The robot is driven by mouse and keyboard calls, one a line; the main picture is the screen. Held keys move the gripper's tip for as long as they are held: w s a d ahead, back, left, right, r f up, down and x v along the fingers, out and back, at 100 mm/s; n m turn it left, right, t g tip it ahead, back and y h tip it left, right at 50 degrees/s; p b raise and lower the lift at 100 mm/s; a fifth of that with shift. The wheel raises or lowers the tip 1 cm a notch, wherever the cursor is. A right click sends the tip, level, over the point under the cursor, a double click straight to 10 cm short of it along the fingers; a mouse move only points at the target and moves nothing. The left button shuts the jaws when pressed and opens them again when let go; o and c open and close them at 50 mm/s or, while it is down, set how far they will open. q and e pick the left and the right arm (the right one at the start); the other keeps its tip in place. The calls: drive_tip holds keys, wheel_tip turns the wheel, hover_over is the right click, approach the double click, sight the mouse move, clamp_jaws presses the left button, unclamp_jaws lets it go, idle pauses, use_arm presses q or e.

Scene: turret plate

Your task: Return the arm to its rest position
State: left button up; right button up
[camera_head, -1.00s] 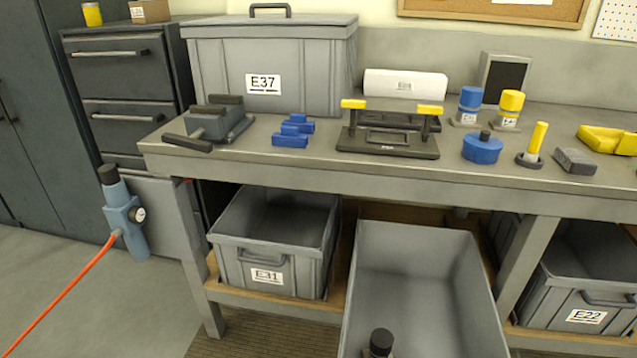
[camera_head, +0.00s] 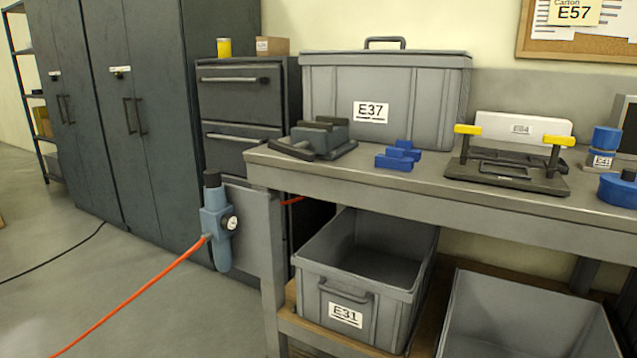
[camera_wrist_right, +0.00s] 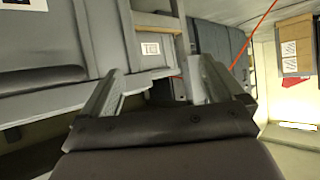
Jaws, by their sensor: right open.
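My right gripper (camera_wrist_right: 160,88) shows in the right wrist view, its two fingers spread apart with nothing between them. Neither arm shows in the head view, and my left gripper is in no view. In the head view the workbench (camera_head: 420,190) carries a black fixture with yellow-topped posts (camera_head: 508,170), a blue stepped block (camera_head: 399,157) and a dark grey vise-like block (camera_head: 318,138). The right wrist view is tilted and shows a grey bin side (camera_wrist_right: 45,60) and a white label (camera_wrist_right: 150,48) near the gripper.
A lidded grey bin E37 (camera_head: 420,92) stands on the bench. Bin E31 (camera_head: 350,318) and another open bin (camera_head: 530,325) are below. A blue-grey regulator (camera_head: 216,222) with an orange hose (camera_head: 135,298) is left of the bench. Open floor lies at the left.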

use_arm(q)
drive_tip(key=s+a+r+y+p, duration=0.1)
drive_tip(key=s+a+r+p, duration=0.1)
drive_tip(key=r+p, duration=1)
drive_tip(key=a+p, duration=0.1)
drive_tip(key=p, duration=0.4)
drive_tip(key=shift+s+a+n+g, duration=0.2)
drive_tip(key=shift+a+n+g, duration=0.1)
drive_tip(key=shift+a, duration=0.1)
use_arm(e)
drive_tip(key=s+d+r, duration=0.1)
drive_tip(key=d+r, duration=0.1)
drive_tip(key=r, duration=0.4)
drive_tip(key=s+d+r+h, duration=0.1)
drive_tip(key=r, duration=0.5)
drive_tip(key=shift+s+d+m+g, duration=0.25)
drive_tip(key=shift+d+m+g, duration=0.05)
drive_tip(key=shift+d, duration=0.05)
